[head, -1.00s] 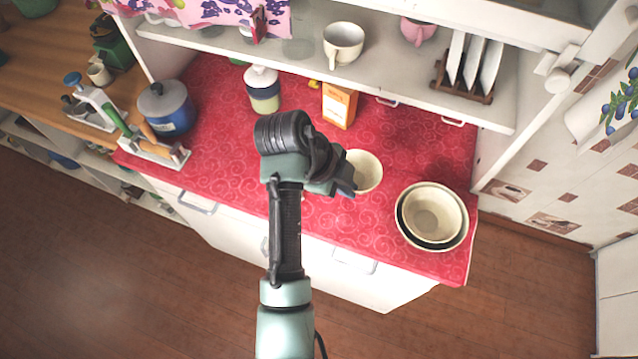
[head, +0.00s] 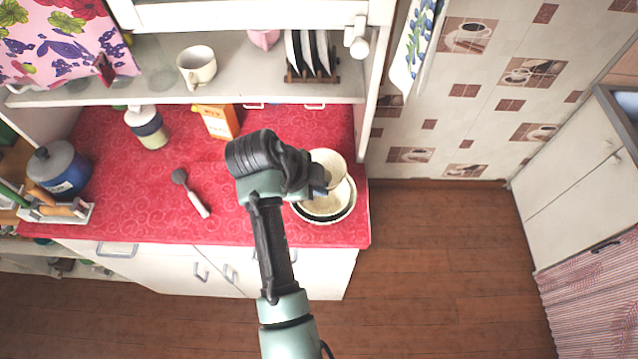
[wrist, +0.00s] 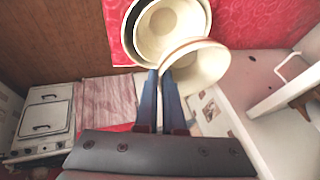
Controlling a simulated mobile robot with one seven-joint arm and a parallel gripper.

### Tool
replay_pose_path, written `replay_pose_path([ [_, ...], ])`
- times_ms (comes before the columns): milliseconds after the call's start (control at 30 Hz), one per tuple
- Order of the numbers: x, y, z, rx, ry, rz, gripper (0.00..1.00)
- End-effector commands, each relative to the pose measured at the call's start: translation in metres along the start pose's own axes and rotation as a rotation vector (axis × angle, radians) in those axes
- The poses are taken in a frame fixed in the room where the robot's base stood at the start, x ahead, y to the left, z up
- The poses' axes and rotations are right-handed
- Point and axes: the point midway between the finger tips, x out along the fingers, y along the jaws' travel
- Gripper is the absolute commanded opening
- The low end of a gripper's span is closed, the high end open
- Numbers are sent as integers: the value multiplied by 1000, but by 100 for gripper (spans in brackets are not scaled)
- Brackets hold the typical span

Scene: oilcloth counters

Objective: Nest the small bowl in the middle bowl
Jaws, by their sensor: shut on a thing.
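The small cream bowl (head: 329,163) is held by its rim in my gripper (head: 318,188), which is shut on it. In the wrist view the small bowl (wrist: 203,63) sits beyond the blue fingertips (wrist: 160,76). The middle cream bowl (head: 326,207) stands inside the large bowl (head: 350,210), which has a dark inside and a pale rim, near the counter's right front corner. In both views the small bowl overlaps part of the middle bowl (wrist: 162,30), offset toward the back in the head view. It appears to be above it; the exact gap cannot be told.
The red counter (head: 110,190) ends just right of the bowls. A shelf (head: 260,85) with a cup (head: 196,67) and a plate rack (head: 311,75) overhangs the back. An orange box (head: 218,121), a jar (head: 147,127) and a utensil (head: 192,194) stand or lie left of my arm.

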Motion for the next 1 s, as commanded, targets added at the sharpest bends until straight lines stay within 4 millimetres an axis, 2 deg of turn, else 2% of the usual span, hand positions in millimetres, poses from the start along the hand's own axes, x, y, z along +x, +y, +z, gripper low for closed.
replay_pose_path([
  [533,34,12,14,1,1,-1,0],
  [1000,37,12,15,1,0,-1,0],
])
